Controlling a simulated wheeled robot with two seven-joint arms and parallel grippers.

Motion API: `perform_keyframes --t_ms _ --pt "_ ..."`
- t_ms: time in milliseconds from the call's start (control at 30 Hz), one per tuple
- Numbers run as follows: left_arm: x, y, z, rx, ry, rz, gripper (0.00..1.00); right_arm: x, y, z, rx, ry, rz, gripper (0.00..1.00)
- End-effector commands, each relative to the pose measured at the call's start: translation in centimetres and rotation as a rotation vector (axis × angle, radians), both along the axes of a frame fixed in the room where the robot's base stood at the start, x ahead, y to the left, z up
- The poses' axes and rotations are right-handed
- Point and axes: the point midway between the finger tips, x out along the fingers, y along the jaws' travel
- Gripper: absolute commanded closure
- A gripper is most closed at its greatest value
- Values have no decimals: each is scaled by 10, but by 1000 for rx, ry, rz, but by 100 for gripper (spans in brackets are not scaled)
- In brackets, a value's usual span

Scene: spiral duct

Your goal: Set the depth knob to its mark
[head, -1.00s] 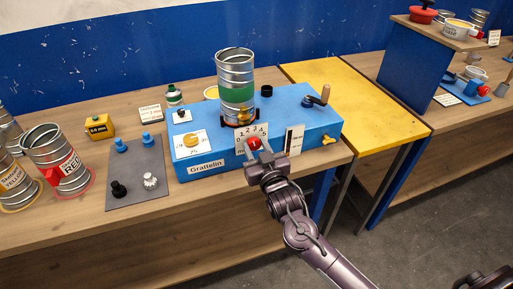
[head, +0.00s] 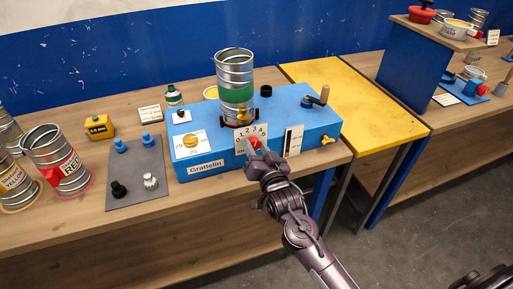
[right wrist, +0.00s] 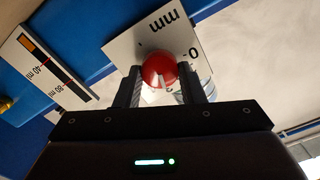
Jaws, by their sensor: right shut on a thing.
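The depth knob (head: 254,141) is red and sits on the front of the blue machine (head: 225,160), below a white dial plate (head: 244,135) numbered 0 to 5. My right gripper (head: 255,152) is shut on this knob from the front. In the right wrist view the knob (right wrist: 159,68) is round, with a pale line on its face, between the two dark fingers of my gripper (right wrist: 161,88). The plate (right wrist: 165,37) appears upside down there, with "mm" and "0" readable. The gripper hides part of the dial, and I cannot tell which mark the line meets. My left gripper is not in view.
A spiral metal duct (head: 235,75) stands on the machine. A yellow knob (head: 191,139), a white slotted scale (head: 293,141) and a crank (head: 315,99) are nearby. A grey mat (head: 136,178) with several small knobs and a red-labelled can (head: 55,155) are at left.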

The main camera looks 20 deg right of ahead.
Motion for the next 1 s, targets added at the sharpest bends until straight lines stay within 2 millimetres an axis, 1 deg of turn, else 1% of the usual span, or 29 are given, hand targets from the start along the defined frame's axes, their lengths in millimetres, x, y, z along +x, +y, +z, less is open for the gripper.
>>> perform_keyframes --t_ms 400,433,600,867,967,1000 --pt "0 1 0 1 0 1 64 0 0 0 10 0 0 87" --pt "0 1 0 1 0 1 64 0 0 0 9 0 0 63" --pt "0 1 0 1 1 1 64 0 0 0 9 0 0 43" --pt "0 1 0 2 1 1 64 -1 0 0 9 0 0 43" --pt "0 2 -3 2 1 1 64 -7 0 -1 9 0 0 43" --pt "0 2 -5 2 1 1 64 -12 0 -3 9 1 0 43"
